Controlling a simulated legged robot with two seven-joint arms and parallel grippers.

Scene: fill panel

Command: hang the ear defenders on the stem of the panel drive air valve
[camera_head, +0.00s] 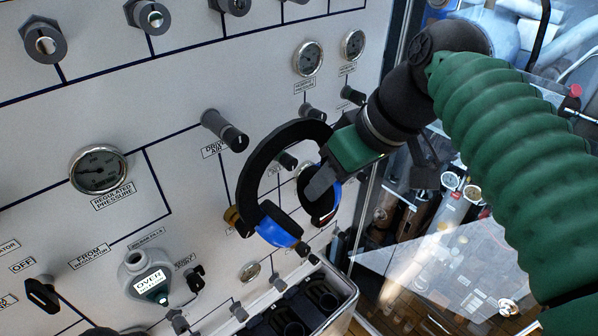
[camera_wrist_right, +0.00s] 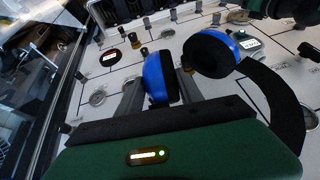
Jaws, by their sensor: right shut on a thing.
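The ear defenders (camera_head: 262,160) have a black headband and two blue-backed cups. My right gripper (camera_head: 322,182) is shut on them at the cup nearer my arm and holds them in front of the panel. In the right wrist view, that blue cup (camera_wrist_right: 160,78) sits between the grey fingers. The drive air valve stem (camera_head: 226,131) is a grey cylinder with a dark end, sticking out of the panel just left of the headband's top. The band appears apart from the stem, though depth is hard to judge. My left gripper is not in view.
The light panel (camera_head: 190,65) carries gauges, such as the regulated pressure gauge (camera_head: 98,169), and several other stems. Below the ear defenders is a black-lined box (camera_head: 300,309). A glass-like pane and clutter lie to the right.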

